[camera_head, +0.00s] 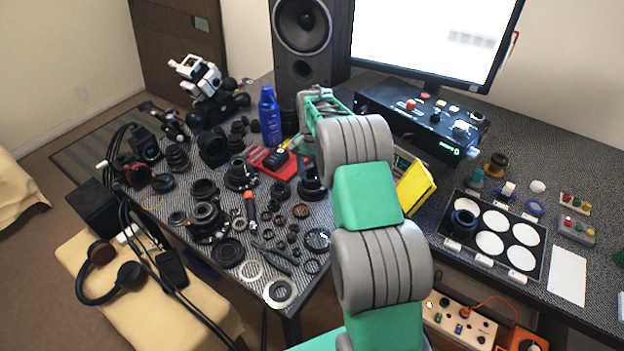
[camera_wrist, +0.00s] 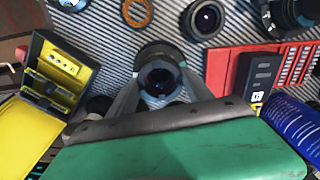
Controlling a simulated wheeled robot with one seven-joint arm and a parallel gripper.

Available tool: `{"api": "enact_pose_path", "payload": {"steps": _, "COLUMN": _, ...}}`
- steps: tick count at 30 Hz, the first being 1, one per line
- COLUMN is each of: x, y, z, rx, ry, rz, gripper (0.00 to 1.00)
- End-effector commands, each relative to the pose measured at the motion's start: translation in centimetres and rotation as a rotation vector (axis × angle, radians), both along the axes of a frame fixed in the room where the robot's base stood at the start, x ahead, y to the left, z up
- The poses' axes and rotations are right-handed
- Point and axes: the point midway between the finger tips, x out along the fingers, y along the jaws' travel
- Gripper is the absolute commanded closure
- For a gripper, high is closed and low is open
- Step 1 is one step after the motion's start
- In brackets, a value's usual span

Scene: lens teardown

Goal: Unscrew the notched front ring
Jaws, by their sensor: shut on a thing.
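In the wrist view a dark lens barrel (camera_wrist: 160,50) stands on the striped mat, its glass facing up toward the camera. A grey-blue ring with a notched edge (camera_wrist: 158,101) sits around the glass at its front. My gripper (camera_wrist: 160,84) has one grey finger on each side of this ring and is shut on it. The fingertips partly cover the ring's sides, and I cannot tell whether the ring has turned. In the head view my arm hides the gripper; part of a dark lens (camera_head: 311,188) shows beside the arm.
A red tray (camera_head: 272,163), also in the wrist view (camera_wrist: 219,72), and a blue can (camera_head: 270,116) stand close by. A yellow box (camera_head: 416,187) is right of my arm. Several lens parts crowd the left of the table. A tray with white discs (camera_head: 492,262) lies at right.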

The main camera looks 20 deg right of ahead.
Motion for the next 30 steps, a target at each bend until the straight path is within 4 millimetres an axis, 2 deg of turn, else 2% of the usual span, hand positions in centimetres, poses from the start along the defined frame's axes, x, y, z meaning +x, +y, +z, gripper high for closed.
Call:
{"api": "enact_pose_path", "payload": {"steps": 10, "x": -0.1, "y": 0.0, "z": -0.1, "rx": 0.002, "ry": 0.003, "rz": 0.628, "gripper": 0.98}}
{"api": "enact_pose_path", "payload": {"steps": 30, "x": 0.0, "y": 0.0, "z": 2.0, "rx": 0.0, "ry": 0.0, "rz": 0.628, "gripper": 0.98}}
